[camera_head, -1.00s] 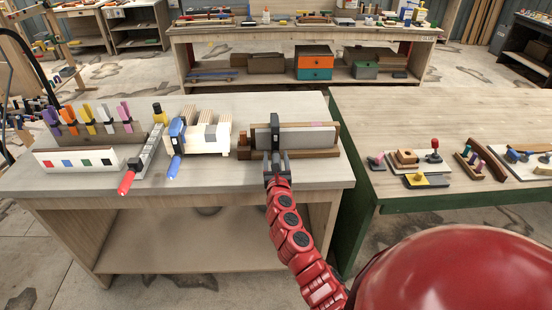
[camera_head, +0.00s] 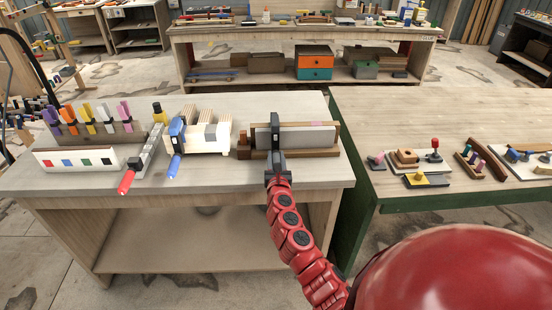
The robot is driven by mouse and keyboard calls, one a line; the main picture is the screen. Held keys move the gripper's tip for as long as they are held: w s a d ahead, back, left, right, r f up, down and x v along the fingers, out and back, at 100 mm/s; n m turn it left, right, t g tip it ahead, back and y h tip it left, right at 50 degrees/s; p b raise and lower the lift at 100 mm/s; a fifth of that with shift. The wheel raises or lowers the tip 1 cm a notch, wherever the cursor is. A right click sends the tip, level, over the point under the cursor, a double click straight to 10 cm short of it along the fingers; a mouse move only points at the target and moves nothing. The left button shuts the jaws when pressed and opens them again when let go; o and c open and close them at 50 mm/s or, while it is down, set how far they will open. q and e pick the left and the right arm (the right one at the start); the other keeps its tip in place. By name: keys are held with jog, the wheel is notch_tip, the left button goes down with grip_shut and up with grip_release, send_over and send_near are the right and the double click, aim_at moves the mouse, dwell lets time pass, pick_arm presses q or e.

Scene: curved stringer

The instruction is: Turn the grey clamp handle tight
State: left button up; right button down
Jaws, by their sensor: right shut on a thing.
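A clamp with a dark bar (camera_head: 275,126) stands across a long grey-white block (camera_head: 308,137) in a wooden holder (camera_head: 322,153) on the near bench. Its grey handle points toward me and is mostly hidden by my right gripper. My right gripper (camera_head: 277,160) is at the front of this clamp, shut on the grey handle, with its red arm coming up from below. The handle's exact angle is too small to tell. My left gripper is not in view.
Left of it, a blue-handled clamp (camera_head: 175,164) and a red-handled clamp (camera_head: 127,181) lie on the bench, near pale wood pieces (camera_head: 210,134). Coloured clips (camera_head: 88,122) stand at the far left. A second table (camera_head: 365,115) holds small parts.

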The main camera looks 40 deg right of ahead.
jog(key=m+b, duration=0.2)
jog(key=m, duration=0.2)
jog(key=shift+f+m, duration=0.15)
jog(key=shift+m, duration=0.15)
jog(key=m+b, duration=0.2)
jog(key=m, duration=0.2)
jog(key=m+b, duration=0.2)
jog(key=m, duration=0.3)
jog(key=shift+b, duration=0.4)
jog(key=m+b, duration=0.3)
jog(key=m, duration=0.2)
jog(key=m+b, duration=0.2)
jog(key=m, duration=0.1)
jog(key=shift+t+b, duration=0.3)
jog(key=m+b, duration=0.3)
jog(key=shift+m, duration=0.4)
jog(key=m+b, duration=0.6)
jog(key=m, duration=0.1)
jog(key=shift+b, duration=0.4)
jog(key=shift+r+m+h+b, duration=0.2)
jog(key=shift+m+h+b, duration=0.1)
jog(key=shift+m+b, duration=0.95)
jog(key=shift+m, duration=0.25)
